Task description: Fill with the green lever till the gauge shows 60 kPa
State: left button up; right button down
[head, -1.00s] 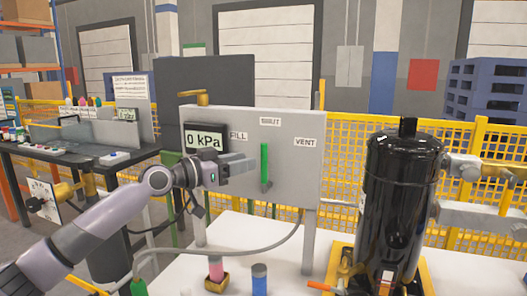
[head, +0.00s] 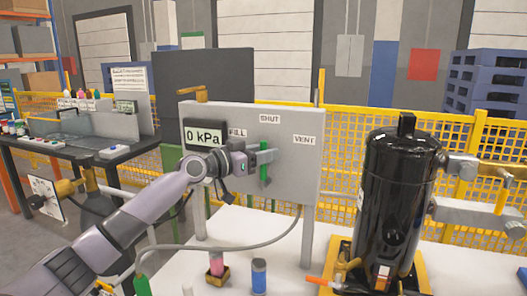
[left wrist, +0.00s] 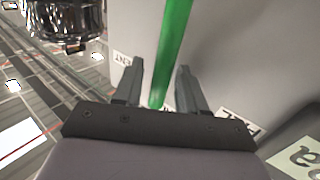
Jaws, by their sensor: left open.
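The green lever (head: 264,174) stands upright on the front of the grey panel (head: 298,180), below the SHUT label (head: 270,118). The gauge (head: 203,137) on the panel's left reads 0 kPa. My left gripper (head: 264,157) is at the lever, coming from the left. In the left wrist view, its two fingers (left wrist: 160,70) are open, one on each side of the green lever (left wrist: 174,45), with gaps beside it. My right gripper is in neither current view.
The FILL label (head: 237,133) is left of SHUT and the VENT label (head: 304,140) is right. A black compressor (head: 393,200) stands on a yellow base right of the panel. A grey hose (head: 230,247) loops below the panel. A blue cylinder (head: 259,277) stands on the white surface.

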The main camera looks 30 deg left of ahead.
pick_arm(q)
grip_shut()
pick_arm(e)
jog(key=shift+f, duration=0.1)
